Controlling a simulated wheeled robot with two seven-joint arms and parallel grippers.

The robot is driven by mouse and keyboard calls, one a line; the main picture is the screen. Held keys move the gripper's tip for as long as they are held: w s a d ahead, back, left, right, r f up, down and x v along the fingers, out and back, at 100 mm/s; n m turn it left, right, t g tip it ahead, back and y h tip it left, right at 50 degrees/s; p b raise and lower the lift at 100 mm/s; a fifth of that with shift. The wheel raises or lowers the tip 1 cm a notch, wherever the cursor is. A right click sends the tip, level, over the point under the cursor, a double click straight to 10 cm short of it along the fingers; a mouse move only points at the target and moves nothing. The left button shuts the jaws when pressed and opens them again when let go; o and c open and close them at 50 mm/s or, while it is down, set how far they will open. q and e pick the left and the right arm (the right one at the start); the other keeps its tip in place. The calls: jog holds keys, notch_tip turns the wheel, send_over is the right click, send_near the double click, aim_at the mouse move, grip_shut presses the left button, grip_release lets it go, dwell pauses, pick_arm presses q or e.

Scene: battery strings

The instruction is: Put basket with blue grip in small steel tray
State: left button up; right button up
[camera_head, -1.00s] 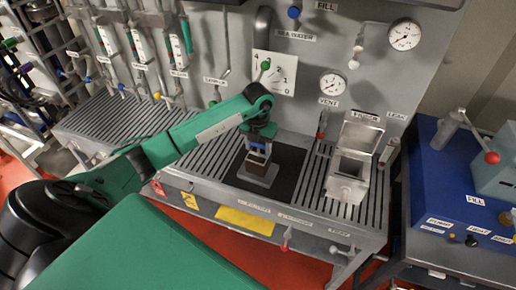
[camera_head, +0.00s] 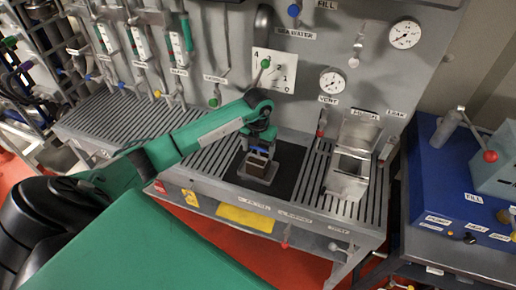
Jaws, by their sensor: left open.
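A small brown-walled basket (camera_head: 257,165) with a blue grip (camera_head: 257,143) stands on a small grey steel tray (camera_head: 256,184), over a dark mat on the slatted bench. The basket looks upright and within the tray's outline. My left gripper (camera_head: 260,141) comes down from above at the blue grip, with its jaws open. The wrist partly hides the grip, so I cannot tell whether a finger touches it. My right gripper is not in view.
An open-lidded steel box (camera_head: 348,174) stands to the right on the slatted bench (camera_head: 205,160). A panel with valves and a gauge (camera_head: 333,81) rises behind. A blue unit (camera_head: 460,190) is at the far right. The slats left of the mat are clear.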

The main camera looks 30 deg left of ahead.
pick_arm(q)
notch_tip(320, 180, up, 12)
jog(key=b, duration=0.4)
jog(key=shift+b, duration=0.35)
